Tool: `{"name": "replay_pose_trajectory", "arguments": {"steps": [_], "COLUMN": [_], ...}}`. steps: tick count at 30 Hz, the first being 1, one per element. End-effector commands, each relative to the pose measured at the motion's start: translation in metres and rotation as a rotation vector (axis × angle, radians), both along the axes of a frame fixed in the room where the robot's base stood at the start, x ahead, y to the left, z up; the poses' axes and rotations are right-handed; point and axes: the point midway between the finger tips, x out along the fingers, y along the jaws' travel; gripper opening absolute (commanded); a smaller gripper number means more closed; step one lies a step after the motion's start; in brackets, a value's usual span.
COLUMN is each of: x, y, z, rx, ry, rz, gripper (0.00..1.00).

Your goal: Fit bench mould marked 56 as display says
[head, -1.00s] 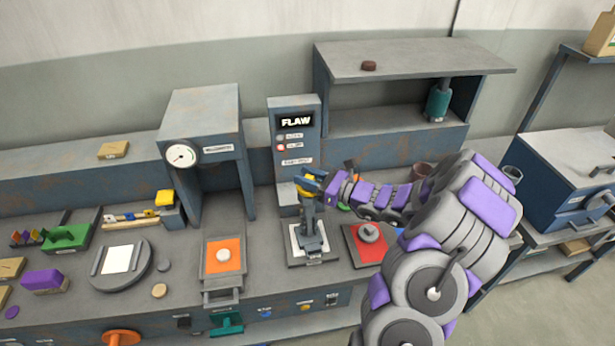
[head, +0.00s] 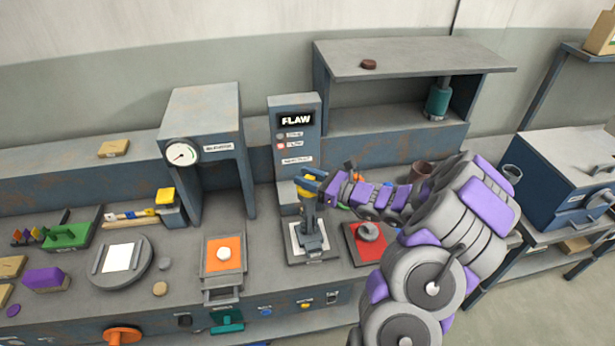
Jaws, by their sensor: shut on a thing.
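In front stands a grey lever-like fixture (head: 313,243) on a pale square plate. My gripper (head: 313,184) is at the yellow top of this fixture and is shut on it; the fingers are small and partly hidden. An orange square plate (head: 214,266) with a white round piece lies to the left. A red square plate (head: 353,232) with a grey round piece lies to the right. I cannot read a 56 on any mould.
A gauge housing (head: 203,120) stands behind the orange plate. A round turntable (head: 141,265) with a white square lies at left, near a green block (head: 66,236) and a purple block (head: 42,279). A raised shelf (head: 410,58) stands behind my arm. A blue cabinet (head: 570,180) is at right.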

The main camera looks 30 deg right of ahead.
Motion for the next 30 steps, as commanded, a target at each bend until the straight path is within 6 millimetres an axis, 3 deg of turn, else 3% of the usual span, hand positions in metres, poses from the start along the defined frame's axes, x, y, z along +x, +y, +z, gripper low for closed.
{"name": "replay_pose_trajectory", "arguments": {"steps": [4,5,8,17,30], "x": [0.000,0.000,0.000,-0.002,-0.027], "y": [0.000,0.000,0.000,-0.002,-0.020], "z": [-0.003,-0.003,-0.003,-0.002,-0.001], "rx": [0.000,0.000,0.000,0.000,0.001], "ry": [0.000,0.000,0.000,0.000,-0.001], "rz": [0.000,0.000,0.000,-0.001,-0.003], "gripper": [0.04,0.34,0.44,0.44,0.44]}}
